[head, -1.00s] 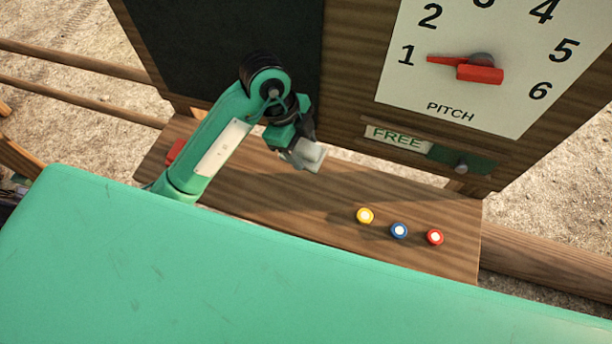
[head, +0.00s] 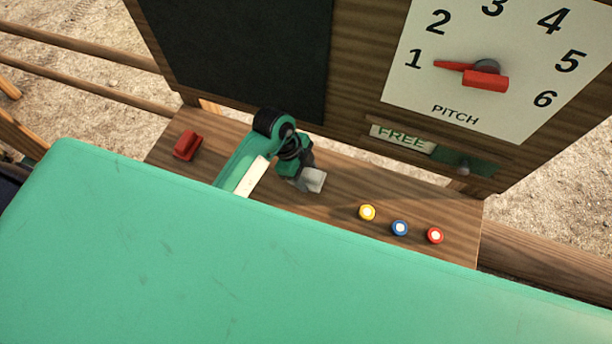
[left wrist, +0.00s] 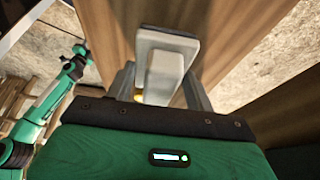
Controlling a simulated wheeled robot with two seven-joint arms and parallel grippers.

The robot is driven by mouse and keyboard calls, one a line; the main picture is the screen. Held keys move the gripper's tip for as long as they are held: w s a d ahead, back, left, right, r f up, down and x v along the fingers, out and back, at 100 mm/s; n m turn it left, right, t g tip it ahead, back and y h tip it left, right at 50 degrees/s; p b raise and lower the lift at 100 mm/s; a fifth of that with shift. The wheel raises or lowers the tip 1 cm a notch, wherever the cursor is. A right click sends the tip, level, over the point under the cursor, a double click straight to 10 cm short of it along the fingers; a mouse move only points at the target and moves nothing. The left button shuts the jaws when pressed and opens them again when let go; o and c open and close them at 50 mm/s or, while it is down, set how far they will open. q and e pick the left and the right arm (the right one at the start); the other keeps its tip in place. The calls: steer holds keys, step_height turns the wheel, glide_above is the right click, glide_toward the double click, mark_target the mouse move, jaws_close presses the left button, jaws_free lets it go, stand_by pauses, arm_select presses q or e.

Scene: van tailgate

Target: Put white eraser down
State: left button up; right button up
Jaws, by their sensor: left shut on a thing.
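The white eraser (head: 315,180) is in my left gripper (head: 304,180), over the middle of the wooden shelf (head: 345,190) below the board. In the left wrist view the eraser (left wrist: 164,75) sits between the two fingers, with a pale grip block and a darker-edged pad. The fingers (left wrist: 164,84) are shut on it. I cannot tell whether the eraser touches the shelf. My right gripper is not seen in the head view.
A red block-shaped object (head: 187,145) lies on the shelf's left end. Yellow (head: 367,212), blue (head: 400,228) and red (head: 435,235) round pieces stand to the right of the eraser. The blackboard (head: 250,55) and the pitch dial (head: 480,70) rise behind the shelf.

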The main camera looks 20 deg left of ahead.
mark_target(306, 180)
arm_select(q)
step_height(306, 180, down, 3)
steer(key=shift+f+p, duration=0.1)
steer(key=shift+p, duration=0.4)
steer(key=shift+f, duration=0.4)
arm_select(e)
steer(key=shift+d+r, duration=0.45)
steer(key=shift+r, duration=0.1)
arm_select(q)
steer(key=shift+f, duration=0.1)
steer(key=o, duration=0.9)
steer(key=b+v, duration=0.4)
steer(key=v, duration=0.6)
steer(key=shift+a+r, duration=0.2)
steer(key=shift+r, duration=0.1)
steer(key=shift+v, duration=0.8)
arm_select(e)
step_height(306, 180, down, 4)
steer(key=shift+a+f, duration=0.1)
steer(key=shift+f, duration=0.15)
